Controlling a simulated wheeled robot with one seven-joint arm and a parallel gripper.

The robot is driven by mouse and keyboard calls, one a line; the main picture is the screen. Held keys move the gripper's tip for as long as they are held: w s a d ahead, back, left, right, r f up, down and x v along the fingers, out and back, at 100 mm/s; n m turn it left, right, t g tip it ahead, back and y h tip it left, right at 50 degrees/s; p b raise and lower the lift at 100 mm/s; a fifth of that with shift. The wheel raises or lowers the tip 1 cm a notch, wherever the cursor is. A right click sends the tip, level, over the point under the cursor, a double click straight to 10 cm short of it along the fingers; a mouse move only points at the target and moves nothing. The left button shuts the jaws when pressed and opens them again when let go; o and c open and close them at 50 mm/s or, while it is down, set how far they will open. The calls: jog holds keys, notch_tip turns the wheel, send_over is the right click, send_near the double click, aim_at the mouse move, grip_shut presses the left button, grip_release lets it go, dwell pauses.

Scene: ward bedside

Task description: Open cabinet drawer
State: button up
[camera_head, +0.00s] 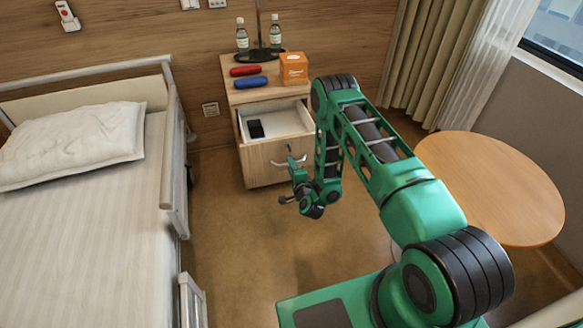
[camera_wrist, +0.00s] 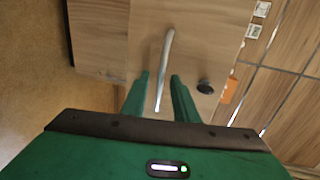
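The bedside cabinet (camera_head: 240,93) is pale wood and stands against the wall. Its drawer (camera_head: 285,122) is pulled out, showing a white inside with a small black object (camera_head: 256,129) in it. The bar handle (camera_wrist: 168,48) is on the wooden front (camera_head: 259,172). My gripper (camera_head: 291,163) is at the front of the drawer. In the wrist view, my gripper (camera_wrist: 160,80) has its two green fingers on either side of the handle, with gaps visible. It is open and not closed on the bar. My arm hides the cabinet's right side.
Red (camera_head: 245,71) and blue (camera_head: 250,82) cases, an orange box (camera_head: 293,68) and two bottles (camera_head: 242,36) (camera_head: 275,32) stand on the cabinet top. A bed (camera_head: 82,230) is at left, a round table (camera_head: 492,185) at right. The floor (camera_head: 235,240) between is clear.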

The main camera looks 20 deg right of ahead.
jog(key=v, duration=1)
jog(key=w+r+n+g+y, duration=0.25)
jog(key=w+r+n, duration=0.3)
jog(key=r, duration=0.45)
jog(key=s+d+r+n+g+h, duration=0.1)
jog(key=d+r+n+g, duration=0.2)
jog(key=d+r, duration=0.3)
jog(key=s+d+r+n+g+h, duration=0.1)
jog(key=s+d+r+g, duration=0.1)
jog(key=s+d+r, duration=0.35)
jog(key=s+d+r+n+g+h, duration=0.1)
jog(key=s+d+r+n+g, duration=0.15)
jog(key=s+r, duration=0.5)
jog(key=s+d+r+g, duration=0.1)
jog(key=s+r+g, duration=0.1)
jog(key=s, duration=0.8)
jog(key=s+d+r+g, duration=0.1)
jog(key=s+r, duration=0.4)
jog(key=s, duration=0.5)
jog(key=s+d+r+g, duration=0.1)
jog(key=s+r+g, duration=0.1)
jog(key=s, duration=0.9)
jog(key=shift+d+r+g+y, duration=0.3)
jog(key=shift+r+y, duration=0.05)
jog(key=shift+r, duration=0.5)
